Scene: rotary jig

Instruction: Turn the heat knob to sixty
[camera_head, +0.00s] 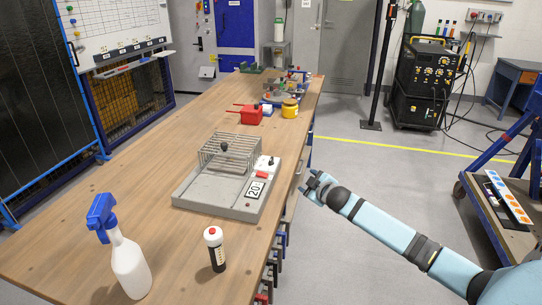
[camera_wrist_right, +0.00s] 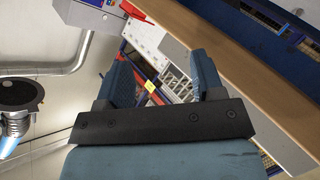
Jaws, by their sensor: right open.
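A grey jig (camera_head: 190,200) with a wire cage (camera_head: 228,152) sits on the wooden bench. A white control box (camera_head: 262,168) with small dark and red parts is at its right rear, and a display plate (camera_head: 255,189) reading 20 is in front of it. I cannot tell which small part is the heat knob. A black ball (camera_head: 224,147) shows at the cage. My right gripper (camera_head: 309,182) is open and empty, off the bench's right edge, right of the jig and apart from it. Its two spread fingers show in the right wrist view (camera_wrist_right: 162,80). My left gripper is not in view.
A blue-topped spray bottle (camera_head: 130,265) and a dark bottle with a red cap (camera_head: 216,249) stand at the near end of the bench (camera_head: 95,170). A red box (camera_head: 251,115) and a yellow jar (camera_head: 290,108) are farther back.

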